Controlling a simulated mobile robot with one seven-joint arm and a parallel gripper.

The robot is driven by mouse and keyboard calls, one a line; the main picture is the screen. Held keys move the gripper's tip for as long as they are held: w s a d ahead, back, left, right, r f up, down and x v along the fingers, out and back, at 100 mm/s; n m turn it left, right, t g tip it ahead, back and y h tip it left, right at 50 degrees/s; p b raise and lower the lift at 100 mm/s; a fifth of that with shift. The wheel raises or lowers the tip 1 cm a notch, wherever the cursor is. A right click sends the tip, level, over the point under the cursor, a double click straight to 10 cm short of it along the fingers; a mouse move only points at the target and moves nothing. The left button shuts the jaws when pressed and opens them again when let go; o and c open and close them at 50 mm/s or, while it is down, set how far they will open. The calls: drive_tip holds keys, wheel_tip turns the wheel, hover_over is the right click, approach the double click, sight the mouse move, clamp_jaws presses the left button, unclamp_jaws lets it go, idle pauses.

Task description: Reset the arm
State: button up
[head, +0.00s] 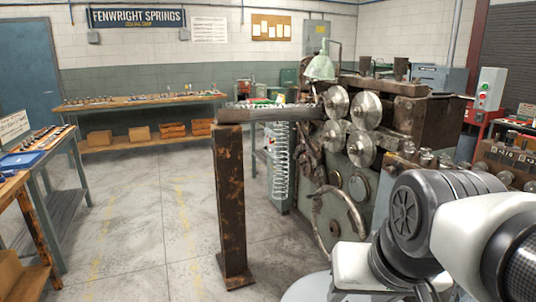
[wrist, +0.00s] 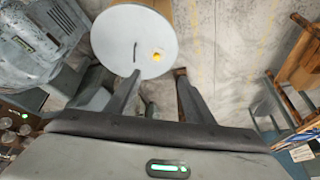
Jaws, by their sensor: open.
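My arm (head: 420,225) reaches in from the lower right in the head view, in front of the coiling machine. Its gripper end is out of that picture. In the wrist view my gripper (wrist: 157,76) points down toward the concrete floor. Its two dark fingers are spread apart with nothing between them. The coiling machine (head: 345,195), with several round steel rolls on its front, stands at the centre right in the head view. A long wire spring (head: 281,165) hangs beside it.
A rusty post (head: 232,205) stands left of the machine. A workbench (head: 140,102) lines the back wall, and another bench (head: 35,160) stands at the left. The floor (head: 140,220) between is clear. A red and grey control box (head: 490,88) stands at the right.

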wheel_tip(320, 180, up, 15)
drive_tip(key=s+p, duration=0.1)
drive_tip(key=p, duration=1.4)
drive_tip(key=shift+s+r+n+p, duration=0.15)
drive_tip(key=shift+s+n+p, duration=0.15)
drive_tip(key=shift+n, duration=0.1)
drive_tip(key=shift+d, duration=0.1)
